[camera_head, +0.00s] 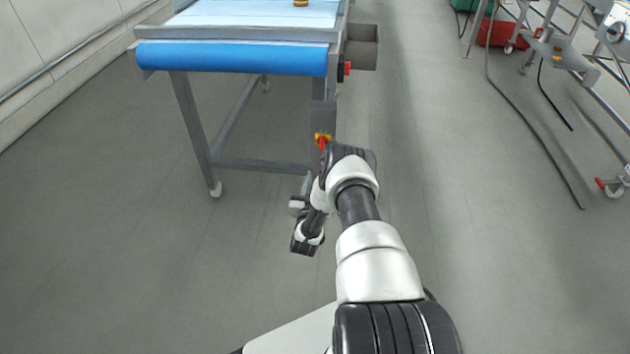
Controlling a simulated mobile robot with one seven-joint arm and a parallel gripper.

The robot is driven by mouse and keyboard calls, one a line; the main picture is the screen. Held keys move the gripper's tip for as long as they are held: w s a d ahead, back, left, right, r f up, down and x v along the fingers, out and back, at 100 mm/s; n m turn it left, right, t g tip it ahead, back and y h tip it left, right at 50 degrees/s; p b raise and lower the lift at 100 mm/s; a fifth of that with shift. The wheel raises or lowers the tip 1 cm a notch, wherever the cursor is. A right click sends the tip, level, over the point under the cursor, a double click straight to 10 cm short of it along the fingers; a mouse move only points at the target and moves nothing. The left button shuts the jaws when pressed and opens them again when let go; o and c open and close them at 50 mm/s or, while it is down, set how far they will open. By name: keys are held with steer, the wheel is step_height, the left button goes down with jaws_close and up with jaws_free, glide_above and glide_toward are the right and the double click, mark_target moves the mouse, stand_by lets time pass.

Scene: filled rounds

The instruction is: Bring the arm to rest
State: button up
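My arm reaches forward from the bottom right of the head view, in white and black links, and bends back at its far joint. The end of the arm, with my gripper (307,244), points down toward the floor near the middle of the picture. Its fingers are too small and dark to tell whether they are open or shut. I see nothing clearly held. The arm's far joint overlaps the table's near right leg in the picture; whether they touch cannot be told.
A wheeled conveyor table (232,59) with a blue front roll stands ahead at the left, a small orange-brown item (300,3) on top. A red box (497,33), metal frames and cables (530,134) are at the right. Grey floor (110,250) is free at the left.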

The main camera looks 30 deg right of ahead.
stand_by(0.4)
steer(key=w+a+r+n+y, duration=0.25)
steer(key=w+r, duration=0.25)
steer(key=r, duration=0.3)
steer(key=w+a+r+n+y, duration=0.1)
steer(key=w+a+r+y, duration=0.2)
steer(key=w+r, duration=0.4)
steer(key=s+a+r+n+g+y, duration=0.15)
steer(key=a+r, duration=0.25)
steer(key=r, duration=0.5)
steer(key=s+a+r+g+y, duration=0.1)
steer(key=s+a+r, duration=0.25)
steer(key=r, duration=0.55)
steer(key=s+a+r+n+g, duration=0.1)
steer(key=s+a+r, duration=0.1)
steer(key=s+r, duration=0.35)
steer(key=s+a+r+g+y, duration=0.1)
steer(key=s+a+r, duration=0.2)
steer(key=s, duration=0.5)
steer(key=s+a+r+n+g, duration=0.1)
steer(key=s+a+r, duration=0.1)
steer(key=s+r, duration=0.3)
steer(key=s+a+f+g, duration=0.15)
steer(key=s+g, duration=0.25)
steer(key=s, duration=2.1)
step_height(320, 180, up, 28)
steer(key=p, duration=2.8)
steer(key=shift+s+a+m+y, duration=0.2)
steer(key=shift+s+m+y, duration=0.1)
steer(key=shift+y, duration=0.1)
